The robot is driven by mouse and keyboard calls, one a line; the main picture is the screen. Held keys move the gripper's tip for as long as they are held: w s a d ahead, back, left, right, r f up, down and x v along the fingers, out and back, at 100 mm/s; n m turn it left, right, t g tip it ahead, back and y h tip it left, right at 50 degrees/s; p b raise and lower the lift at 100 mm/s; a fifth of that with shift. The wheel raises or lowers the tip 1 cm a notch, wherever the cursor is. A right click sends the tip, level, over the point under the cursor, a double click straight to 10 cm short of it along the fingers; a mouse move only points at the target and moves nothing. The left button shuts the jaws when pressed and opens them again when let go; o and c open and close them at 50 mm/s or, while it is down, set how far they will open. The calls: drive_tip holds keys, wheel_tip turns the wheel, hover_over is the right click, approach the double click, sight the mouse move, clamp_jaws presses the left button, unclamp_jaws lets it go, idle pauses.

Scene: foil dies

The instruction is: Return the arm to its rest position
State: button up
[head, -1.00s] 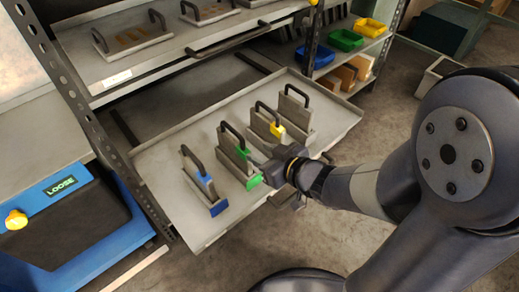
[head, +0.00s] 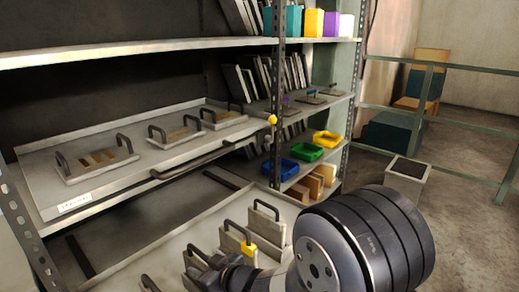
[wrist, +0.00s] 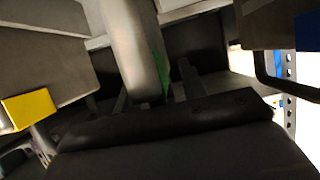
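My gripper (head: 203,268) is low in the head view, over the pulled-out lower tray (head: 130,262), close beside the dies. In the wrist view its two dark fingers (wrist: 155,92) stand apart, with a grey upright piece bearing a green mark (wrist: 158,66) between or just beyond them. I see no finger clearly pressed on it. The die with the yellow tag (head: 249,250) stands upright just right of my gripper; its yellow tag also shows in the wrist view (wrist: 28,109). A die with a dark handle (head: 265,222) stands behind it. The green-tagged die is mostly hidden by my gripper.
An upper tray (head: 40,165) holds flat dies with handles. A perforated post (head: 277,100) stands right of the trays. Blue (head: 280,169), green (head: 307,152) and yellow bins (head: 327,138) sit on the shelf beyond.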

sight(204, 256)
wheel_tip(204, 256, up, 4)
drive_tip(key=shift+s+d+r+p, duration=0.1)
drive_tip(key=shift+r+p, duration=0.05)
drive_tip(key=shift+p, duration=0.55)
